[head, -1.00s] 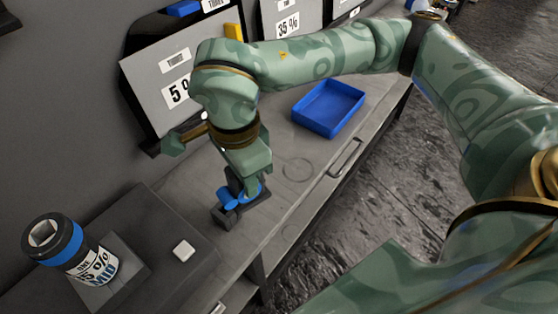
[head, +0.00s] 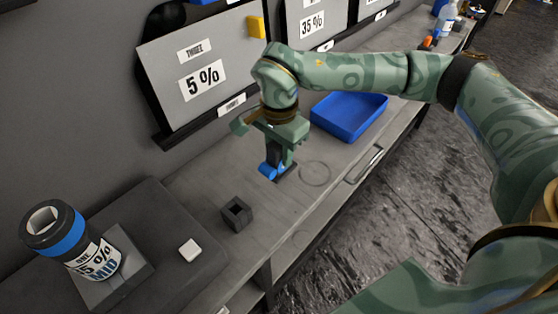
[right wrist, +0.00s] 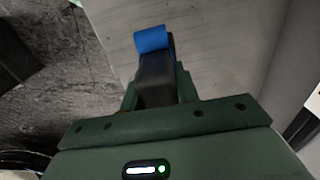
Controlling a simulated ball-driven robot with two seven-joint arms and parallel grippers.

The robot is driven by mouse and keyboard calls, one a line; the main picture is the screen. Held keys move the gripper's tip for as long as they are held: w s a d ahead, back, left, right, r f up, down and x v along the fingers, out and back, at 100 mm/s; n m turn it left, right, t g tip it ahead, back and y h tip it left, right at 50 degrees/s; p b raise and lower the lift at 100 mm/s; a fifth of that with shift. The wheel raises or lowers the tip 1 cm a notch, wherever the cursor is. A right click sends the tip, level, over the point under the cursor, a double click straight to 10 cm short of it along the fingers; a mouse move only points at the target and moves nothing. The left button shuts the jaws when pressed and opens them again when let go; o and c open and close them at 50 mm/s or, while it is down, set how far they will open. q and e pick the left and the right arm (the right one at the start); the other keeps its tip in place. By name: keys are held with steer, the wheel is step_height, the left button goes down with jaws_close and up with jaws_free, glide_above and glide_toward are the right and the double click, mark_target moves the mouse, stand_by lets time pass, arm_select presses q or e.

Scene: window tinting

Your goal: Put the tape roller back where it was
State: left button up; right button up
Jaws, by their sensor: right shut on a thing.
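The tape roller has a blue roller head (head: 266,170) and a dark handle. My right gripper (head: 280,150) is shut on its handle, with the blue head pointing down close to the grey bench top. Whether the head touches the bench I cannot tell. In the right wrist view the blue head (right wrist: 152,39) shows beyond the dark handle (right wrist: 155,78) between the fingers. A small dark square holder (head: 237,213) with an open top stands empty on the bench, to the left of and nearer than the roller. My left gripper is not in view.
A blue tray (head: 348,116) lies behind and right of the gripper. A faint ring mark (head: 315,173) is on the bare bench. A labelled bottle (head: 75,245) and a white block (head: 189,248) are at the front left. Sample boards (head: 205,75) line the wall.

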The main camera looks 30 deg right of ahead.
mark_target(280, 160)
steer(key=shift+w+d+f, duration=0.1)
steer(key=shift+w+f, duration=0.05)
steer(key=shift+f, duration=0.15)
steer(key=f, duration=0.1)
steer(key=f+b, duration=0.1)
steer(key=f, duration=0.1)
steer(key=shift+w+d+f, duration=0.15)
steer(key=shift+w+f, duration=0.05)
steer(key=shift+f, duration=0.1)
steer(key=shift+r, duration=0.1)
steer(key=shift+s, duration=0.1)
steer(key=o, duration=1.1)
step_height(280, 160, up, 12)
steer(key=p, duration=0.3)
